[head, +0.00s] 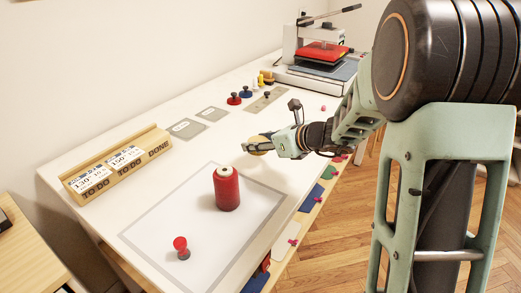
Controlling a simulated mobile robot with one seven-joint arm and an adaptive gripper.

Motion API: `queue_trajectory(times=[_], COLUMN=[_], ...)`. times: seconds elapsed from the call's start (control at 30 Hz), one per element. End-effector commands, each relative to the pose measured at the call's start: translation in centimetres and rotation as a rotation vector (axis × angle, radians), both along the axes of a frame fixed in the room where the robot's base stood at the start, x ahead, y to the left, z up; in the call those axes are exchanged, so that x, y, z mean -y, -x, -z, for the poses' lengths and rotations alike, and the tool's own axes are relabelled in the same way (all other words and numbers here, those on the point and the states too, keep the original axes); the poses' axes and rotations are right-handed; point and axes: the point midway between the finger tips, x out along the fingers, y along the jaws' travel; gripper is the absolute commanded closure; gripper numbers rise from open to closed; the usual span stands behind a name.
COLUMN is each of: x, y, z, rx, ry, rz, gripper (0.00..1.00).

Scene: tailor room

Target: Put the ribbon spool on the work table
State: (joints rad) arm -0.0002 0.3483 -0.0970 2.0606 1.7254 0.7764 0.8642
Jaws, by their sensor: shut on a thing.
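My gripper (262,142) is over the middle right of the white work table (175,150). It is shut on a small round yellowish thing, which looks like the ribbon spool (259,152). The gripper's fingers cover part of it. The spool is low, close to the table top near the right edge; I cannot tell whether it touches the surface.
A red thread cone (228,190) and a red-knobbed piece (181,247) stand on the grey-bordered mat (155,233). A wooden card rack (118,165) is at the left, a heat press (318,55) at the back. Bare table lies left of my gripper.

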Motion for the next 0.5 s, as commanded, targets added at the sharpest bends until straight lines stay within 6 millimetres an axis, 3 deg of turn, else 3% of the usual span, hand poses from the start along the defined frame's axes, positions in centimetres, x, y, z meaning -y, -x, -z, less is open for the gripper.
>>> queue_trajectory(times=[0.33, 0.5], x=[0.8, 0.7], y=[-1.6, -1.6], z=[2.2, 4.9], rx=[0.000, -0.002], ry=[0.000, -0.001], rz=[0.001, 0.000], gripper=[0.80, 0.80])
